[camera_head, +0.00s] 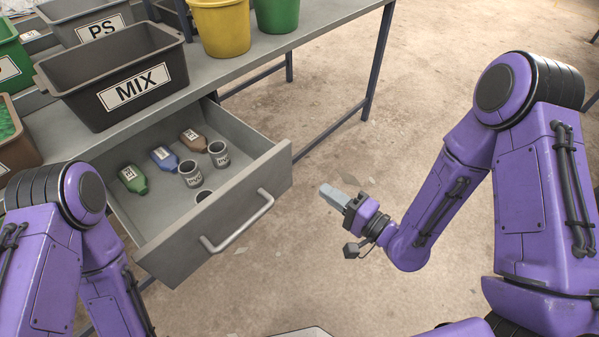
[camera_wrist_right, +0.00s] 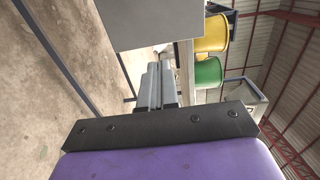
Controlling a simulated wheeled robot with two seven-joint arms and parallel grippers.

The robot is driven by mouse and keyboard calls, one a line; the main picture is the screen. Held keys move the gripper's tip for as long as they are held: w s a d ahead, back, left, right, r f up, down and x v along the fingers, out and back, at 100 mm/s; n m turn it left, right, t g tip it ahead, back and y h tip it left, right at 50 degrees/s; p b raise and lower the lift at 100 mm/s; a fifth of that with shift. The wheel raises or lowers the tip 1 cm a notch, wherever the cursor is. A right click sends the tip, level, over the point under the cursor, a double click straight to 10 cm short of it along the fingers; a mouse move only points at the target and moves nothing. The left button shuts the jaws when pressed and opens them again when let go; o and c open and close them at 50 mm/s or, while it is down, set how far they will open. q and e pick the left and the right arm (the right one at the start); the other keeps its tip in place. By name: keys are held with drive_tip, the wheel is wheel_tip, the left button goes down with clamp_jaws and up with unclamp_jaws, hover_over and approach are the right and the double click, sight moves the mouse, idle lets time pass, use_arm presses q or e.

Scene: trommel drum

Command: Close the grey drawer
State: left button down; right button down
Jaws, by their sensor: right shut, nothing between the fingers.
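The grey drawer (camera_head: 219,212) stands pulled out from under the bench, with a light bar handle (camera_head: 238,222) on its front. Inside it lie a green bottle (camera_head: 133,179), a blue bottle (camera_head: 164,158), a brown bottle (camera_head: 194,140) and several small labelled cups (camera_head: 191,173). My right gripper (camera_head: 327,191) is shut and empty, to the right of the drawer's front and apart from it. Its closed fingers show in the right wrist view (camera_wrist_right: 155,84), with a grey panel above them. My left arm is at the lower left; its gripper is out of sight.
The bench top (camera_head: 222,70) carries a dark MIX bin (camera_head: 115,84), a grey PS bin (camera_head: 84,17), a yellow bucket (camera_head: 221,27) and a green bucket (camera_head: 277,13). A bench leg (camera_head: 378,62) stands behind the drawer. The concrete floor (camera_head: 330,285) in front is mostly clear.

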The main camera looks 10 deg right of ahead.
sight(290, 166)
drive_tip(key=p+x, duration=0.1)
drive_tip(key=x, duration=0.8)
drive_tip(key=shift+w+a, duration=0.15)
drive_tip(key=shift+w, duration=0.1)
